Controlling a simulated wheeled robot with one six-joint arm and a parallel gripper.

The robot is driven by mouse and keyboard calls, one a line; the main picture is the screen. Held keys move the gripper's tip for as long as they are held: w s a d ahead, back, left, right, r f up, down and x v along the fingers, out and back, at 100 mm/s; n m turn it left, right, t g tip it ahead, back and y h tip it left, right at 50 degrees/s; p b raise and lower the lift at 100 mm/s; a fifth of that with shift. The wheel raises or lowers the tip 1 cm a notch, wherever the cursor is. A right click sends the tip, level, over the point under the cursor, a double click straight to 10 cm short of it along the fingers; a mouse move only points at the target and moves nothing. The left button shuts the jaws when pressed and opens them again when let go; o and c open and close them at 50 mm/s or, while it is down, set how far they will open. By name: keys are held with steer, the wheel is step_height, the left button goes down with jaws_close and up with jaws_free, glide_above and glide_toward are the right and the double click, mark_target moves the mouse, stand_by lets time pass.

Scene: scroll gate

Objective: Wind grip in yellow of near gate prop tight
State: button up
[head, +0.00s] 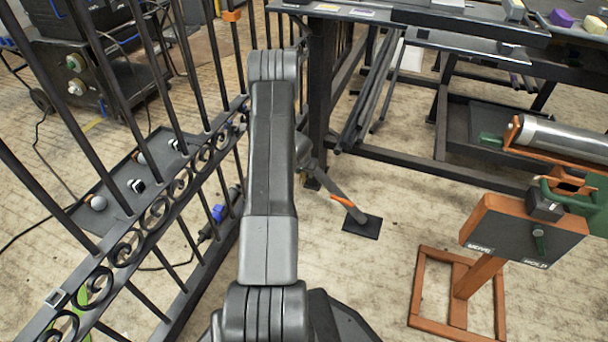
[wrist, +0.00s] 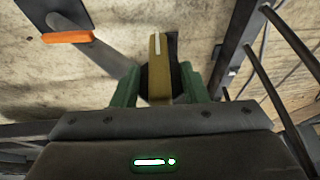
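The yellow grip (wrist: 158,70), a bar with a white line along it, stands between the green fingers of my gripper (wrist: 160,86) in the wrist view. A finger is on each side of it, with a narrow dark gap showing at the left, so the gripper looks open around it. A dark collar or hub sits behind the grip. The prop's grey leg (head: 347,205) slopes down to a black foot plate (head: 362,224) and carries an orange lever (head: 342,201), which also shows in the wrist view (wrist: 67,37). In the head view my arm hides the yellow grip and fingers.
The black scroll gate (head: 160,208) runs along the left. A dark workbench (head: 440,150) stands at the back right. An orange-framed stand (head: 480,275) with a dark panel and a metal cylinder (head: 560,137) are at the right. Floor between prop and stand is clear.

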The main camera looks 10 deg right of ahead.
steer(key=shift+x, duration=0.9)
jaws_close()
steer(key=shift+f+b, duration=0.15)
steer(key=shift+b, duration=0.35)
